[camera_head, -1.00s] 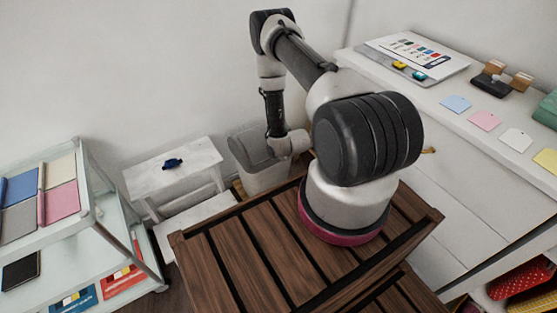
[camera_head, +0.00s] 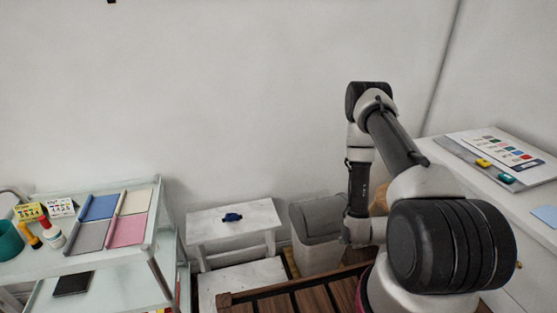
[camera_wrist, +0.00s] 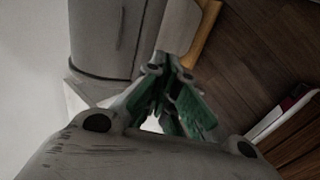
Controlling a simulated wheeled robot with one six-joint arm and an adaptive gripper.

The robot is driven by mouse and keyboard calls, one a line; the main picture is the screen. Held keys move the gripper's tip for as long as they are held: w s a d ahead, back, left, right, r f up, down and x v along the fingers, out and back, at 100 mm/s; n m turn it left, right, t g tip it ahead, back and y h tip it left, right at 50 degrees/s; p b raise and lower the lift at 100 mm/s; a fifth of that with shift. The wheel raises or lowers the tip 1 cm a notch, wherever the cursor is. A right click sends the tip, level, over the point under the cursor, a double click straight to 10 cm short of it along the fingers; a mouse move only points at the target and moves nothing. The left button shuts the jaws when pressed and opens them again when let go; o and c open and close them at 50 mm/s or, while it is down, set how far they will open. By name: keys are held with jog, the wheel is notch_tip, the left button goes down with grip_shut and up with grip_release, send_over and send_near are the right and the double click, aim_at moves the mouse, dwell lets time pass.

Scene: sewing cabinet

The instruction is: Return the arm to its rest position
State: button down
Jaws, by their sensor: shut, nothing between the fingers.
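My arm stands at the right of the head view, folded, with its elbow raised and its forearm hanging down beside the grey bin. My gripper (camera_wrist: 172,98) shows in the wrist view with its green-padded fingers close together and nothing held between them. I cannot make out the fingers in the head view, where my arm's links cover that area.
A grey bin (camera_head: 318,238) stands close by my arm, left of it. A glass cart (camera_head: 118,257) with colour swatches is at left. A white cabinet (camera_head: 490,198) is at right.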

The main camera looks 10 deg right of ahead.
jog(key=s+a+f+m+g, duration=0.1)
jog(key=s+f+m+g, duration=0.2)
jog(key=s+m+g, duration=0.65)
jog(key=s+r+t, duration=0.1)
jog(key=s+r, duration=0.4)
jog(key=s+a+r+m+t, duration=0.2)
jog(key=r+m, duration=0.1)
jog(key=r, duration=1.5)
jog(key=s+a+r+m+t, duration=0.2)
jog(key=r+m, duration=0.1)
jog(key=r, duration=1.6)
jog(key=s+a+r+m+t, duration=0.2)
jog(key=r+m, duration=0.1)
jog(key=r, duration=1.6)
jog(key=shift+s, duration=0.1)
